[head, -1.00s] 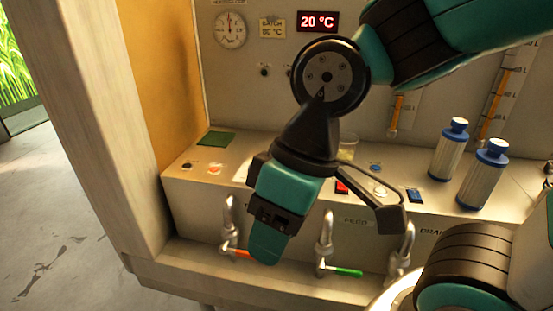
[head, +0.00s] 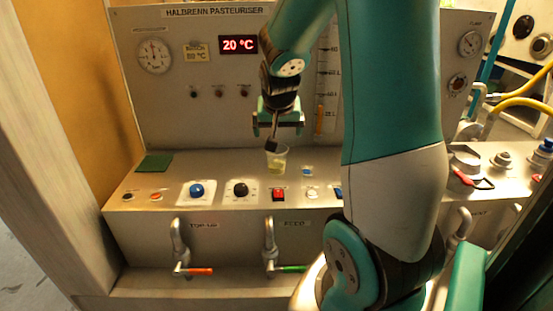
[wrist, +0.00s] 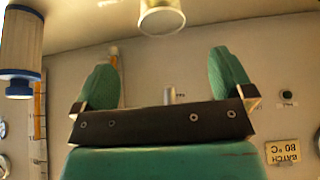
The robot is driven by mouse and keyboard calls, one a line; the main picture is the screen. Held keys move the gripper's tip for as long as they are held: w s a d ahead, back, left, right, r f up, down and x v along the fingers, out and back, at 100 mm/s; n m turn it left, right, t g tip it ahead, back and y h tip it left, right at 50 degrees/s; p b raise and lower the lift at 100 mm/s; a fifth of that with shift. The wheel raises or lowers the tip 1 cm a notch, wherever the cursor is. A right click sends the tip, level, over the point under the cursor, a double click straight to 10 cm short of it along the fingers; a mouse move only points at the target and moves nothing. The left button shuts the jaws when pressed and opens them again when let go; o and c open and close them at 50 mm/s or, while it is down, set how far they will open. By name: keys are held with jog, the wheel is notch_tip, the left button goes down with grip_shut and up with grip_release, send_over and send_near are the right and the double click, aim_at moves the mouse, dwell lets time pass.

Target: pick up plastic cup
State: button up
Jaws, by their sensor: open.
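The plastic cup (head: 277,160) is small and clear, with something yellowish in its lower part. It stands upright on the console top, behind the red switch. In the wrist view, the cup (wrist: 162,18) is at the top edge, partly cut off, beyond the fingers. My gripper (head: 278,125) hangs just above the cup in the head view, and a dark part of it overlaps the cup's rim. In the wrist view, my gripper (wrist: 164,78) has its two green fingers wide apart with nothing between them.
A blue knob (head: 197,190), a black knob (head: 240,189) and a red switch (head: 279,195) line the console front. A green pad (head: 155,162) lies to the left. Taps with orange (head: 198,271) and green (head: 290,268) handles are below. A blue-capped cylinder (wrist: 22,45) shows in the wrist view.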

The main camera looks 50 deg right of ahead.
aim_at(277, 159)
jog(key=p+x, duration=0.1)
jog(key=x, duration=1.2)
jog(key=shift+w+f, duration=0.1)
jog(key=shift+w, duration=0.05)
jog(key=shift+c, duration=0.2)
jog(key=c, duration=1)
jog(key=shift+a, duration=0.1)
jog(key=shift+c, duration=0.2)
